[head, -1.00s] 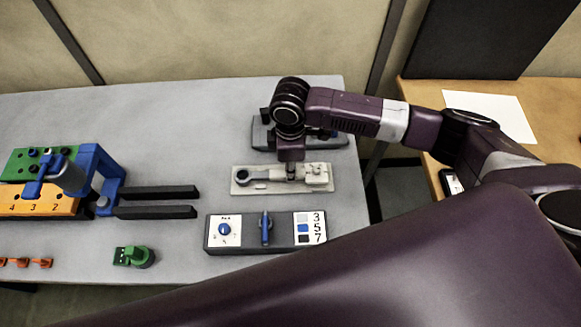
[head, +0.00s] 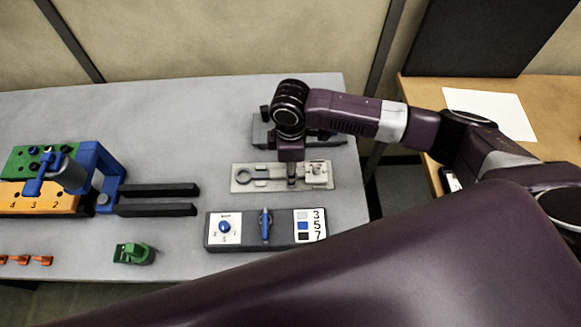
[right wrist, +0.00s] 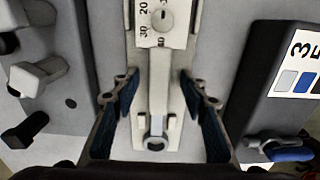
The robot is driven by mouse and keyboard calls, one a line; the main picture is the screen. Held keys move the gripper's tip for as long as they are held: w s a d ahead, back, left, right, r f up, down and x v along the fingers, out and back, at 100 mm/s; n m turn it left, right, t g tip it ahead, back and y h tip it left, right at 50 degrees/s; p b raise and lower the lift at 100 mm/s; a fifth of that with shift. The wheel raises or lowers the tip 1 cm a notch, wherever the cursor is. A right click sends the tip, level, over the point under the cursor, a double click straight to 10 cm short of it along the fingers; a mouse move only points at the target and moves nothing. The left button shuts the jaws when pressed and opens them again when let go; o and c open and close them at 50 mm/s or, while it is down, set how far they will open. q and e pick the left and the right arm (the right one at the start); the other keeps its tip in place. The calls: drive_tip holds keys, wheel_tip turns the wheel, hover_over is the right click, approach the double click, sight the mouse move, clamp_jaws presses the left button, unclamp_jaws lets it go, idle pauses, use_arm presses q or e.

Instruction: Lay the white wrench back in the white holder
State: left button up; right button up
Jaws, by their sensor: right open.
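The white wrench (right wrist: 157,95) lies along the white holder (head: 318,185), its ring end (head: 243,175) at the holder's left end in the head view. In the right wrist view the ring (right wrist: 155,140) sits between small raised posts of the holder (right wrist: 137,95). My right gripper (head: 291,183) is low over the middle of the holder. In the right wrist view my right gripper (right wrist: 158,85) is open, with one finger on each side of the wrench and visible gaps between. My left gripper is not in view.
A grey box with a knob and blue lever (head: 265,228) stands just in front. A dark-grey fixture (head: 262,135) is behind, partly hidden by my arm. A blue clamp stand with dark bars (head: 157,209) and a green part (head: 133,253) are left. The back-left table is clear.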

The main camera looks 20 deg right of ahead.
wheel_tip(320, 180, up, 12)
idle(0.5)
